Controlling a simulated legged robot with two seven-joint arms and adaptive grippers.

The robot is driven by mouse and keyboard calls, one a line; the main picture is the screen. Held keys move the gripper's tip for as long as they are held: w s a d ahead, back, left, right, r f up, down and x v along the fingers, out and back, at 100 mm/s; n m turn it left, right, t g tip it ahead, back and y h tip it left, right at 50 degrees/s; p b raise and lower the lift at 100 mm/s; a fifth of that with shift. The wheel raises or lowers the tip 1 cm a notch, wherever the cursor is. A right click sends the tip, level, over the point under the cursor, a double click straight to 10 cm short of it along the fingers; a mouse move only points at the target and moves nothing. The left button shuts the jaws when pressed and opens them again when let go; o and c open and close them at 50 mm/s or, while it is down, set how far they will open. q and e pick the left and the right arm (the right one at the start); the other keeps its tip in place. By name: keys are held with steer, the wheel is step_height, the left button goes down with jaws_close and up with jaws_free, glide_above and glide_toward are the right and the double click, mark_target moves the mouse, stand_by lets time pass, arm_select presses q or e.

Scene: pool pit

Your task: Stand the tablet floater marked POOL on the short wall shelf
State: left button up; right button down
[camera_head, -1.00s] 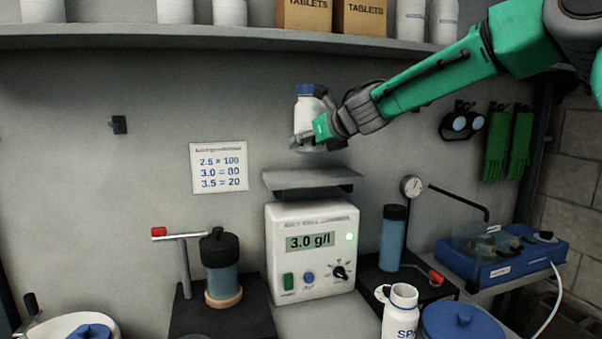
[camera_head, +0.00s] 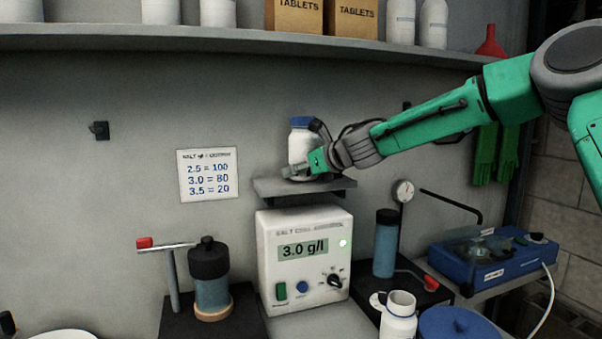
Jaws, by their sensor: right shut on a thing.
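My right gripper (camera_head: 305,168) is shut on a white bottle-shaped floater (camera_head: 299,143) with a blue top. The floater is upright, right at the short wall shelf (camera_head: 275,187), a grey ledge above the salt cell controller. Its base looks at the shelf's top, but my fingers cover the lower part, so I cannot tell whether it touches. No marking can be read on its visible side. My left gripper is not in view.
The white controller box (camera_head: 305,262) reading 3.0 g/l stands under the short shelf. A long shelf (camera_head: 230,41) with tablet boxes and bottles runs above. A note (camera_head: 208,174) hangs at left.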

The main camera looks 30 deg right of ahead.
steer(key=shift+d, duration=0.1)
steer(key=shift+c, duration=2.3)
jaws_free()
steer(key=shift+f, duration=0.1)
steer(key=p+v, duration=0.4)
steer(key=v, duration=0.8)
steer(key=shift+f, duration=0.1)
